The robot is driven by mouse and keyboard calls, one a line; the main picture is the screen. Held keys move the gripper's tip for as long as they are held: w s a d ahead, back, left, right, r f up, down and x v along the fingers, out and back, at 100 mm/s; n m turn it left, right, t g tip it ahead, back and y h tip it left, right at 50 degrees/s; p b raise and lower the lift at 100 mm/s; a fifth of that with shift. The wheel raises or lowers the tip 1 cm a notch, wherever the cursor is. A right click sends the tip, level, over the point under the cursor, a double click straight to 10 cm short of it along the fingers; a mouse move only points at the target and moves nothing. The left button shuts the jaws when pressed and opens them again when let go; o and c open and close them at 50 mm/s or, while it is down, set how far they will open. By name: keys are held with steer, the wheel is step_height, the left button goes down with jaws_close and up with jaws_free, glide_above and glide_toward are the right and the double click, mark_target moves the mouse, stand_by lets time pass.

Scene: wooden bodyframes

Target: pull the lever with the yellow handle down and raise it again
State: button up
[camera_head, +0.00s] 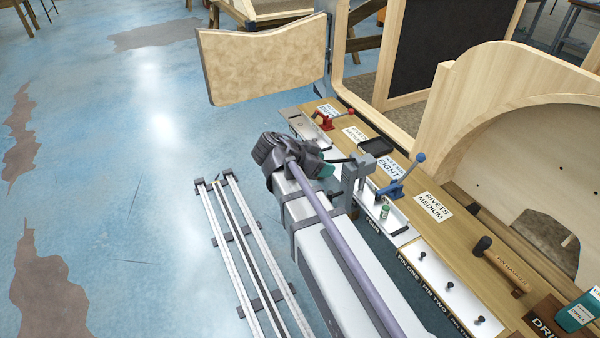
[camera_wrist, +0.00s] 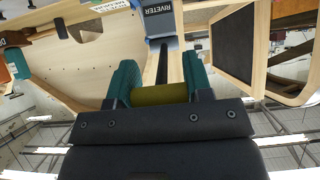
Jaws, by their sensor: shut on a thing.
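The yellow handle (camera_wrist: 160,95) lies crosswise between the two teal fingers of my gripper (camera_wrist: 160,82) in the wrist view, and the fingers are shut on it. A dark lever bar (camera_wrist: 162,62) runs from the handle to a grey-blue body marked RIVETER (camera_wrist: 158,18). In the head view my gripper (camera_head: 326,170) is just left of the grey riveter (camera_head: 353,180) at the bench edge. A short dark bar shows between them. The yellow handle is hidden there behind my gripper and arm.
A blue lever tool (camera_head: 403,178) and a small green bottle (camera_head: 385,212) are right of the riveter. A red lever tool (camera_head: 332,118) and black tray (camera_head: 375,146) stand farther back. A hammer (camera_head: 492,260) lies on the bench. The floor left of the rails (camera_head: 240,250) is clear.

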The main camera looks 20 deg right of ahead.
steer(key=shift+a+f+b, duration=0.15)
steer(key=shift+f+b, duration=0.8)
steer(key=shift+f, duration=0.4)
steer(key=o, duration=1.3)
steer(key=p+v, duration=0.6)
steer(key=v, duration=0.4)
steer(key=shift+a+r, duration=0.25)
steer(key=shift+a, duration=0.05)
